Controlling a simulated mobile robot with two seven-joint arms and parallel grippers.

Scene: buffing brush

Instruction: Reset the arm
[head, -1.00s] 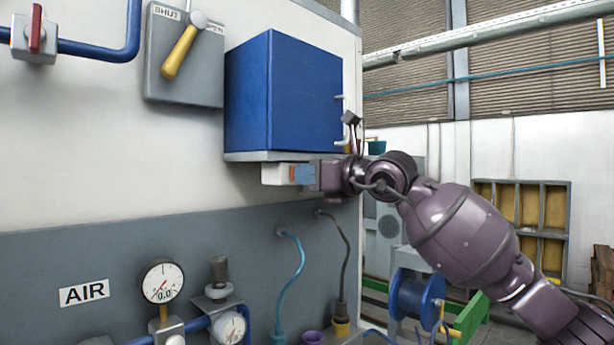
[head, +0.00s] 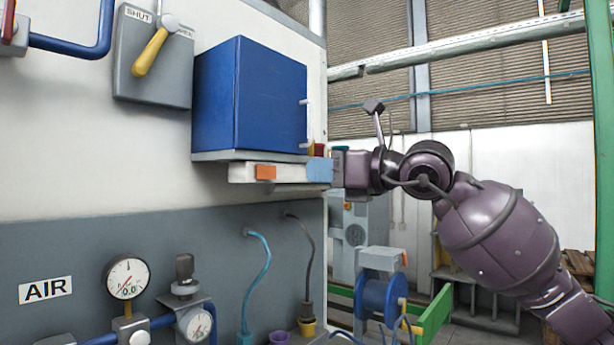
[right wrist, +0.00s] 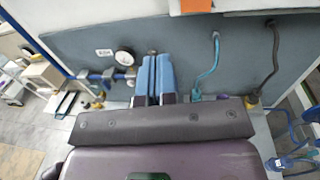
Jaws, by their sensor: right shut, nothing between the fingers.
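My right arm comes in from the right in the head view. Its gripper (head: 320,171) has light blue fingers that are shut with nothing between them. It is below and right of the blue cabinet (head: 250,95), near the right end of a white bar with an orange patch (head: 265,172). I cannot tell whether it touches the bar. In the right wrist view the shut blue fingers (right wrist: 158,78) point toward the grey lower wall. My left gripper is not in view. No buffing brush can be made out.
A yellow-handled lever (head: 150,52) on a grey box is at upper left. A pressure gauge (head: 127,278), pipes and hanging hoses (head: 258,275) line the lower wall. A blue reel (head: 380,298) stands below my arm. Open room lies right of the wall's edge.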

